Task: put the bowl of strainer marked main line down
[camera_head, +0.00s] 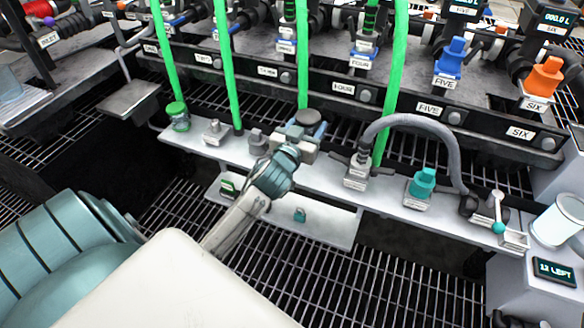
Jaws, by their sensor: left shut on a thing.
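My left gripper (297,138) reaches in from the lower left over the pale shelf in the middle. It is shut on a dark, round-topped piece with a blue side (309,118), which appears to be the strainer bowl. The fingers hide much of it, and no main line label can be read on it. I cannot tell whether its underside touches the shelf (330,166). My right gripper is not in view.
Green hoses (227,65) rise behind the shelf. A grey curved hose (415,122), a teal-topped fitting (424,183) and a lever valve (497,212) stand to the right. A clear cup (557,222) is at the far right. A lower plate (325,222) hangs in front, above dark grating.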

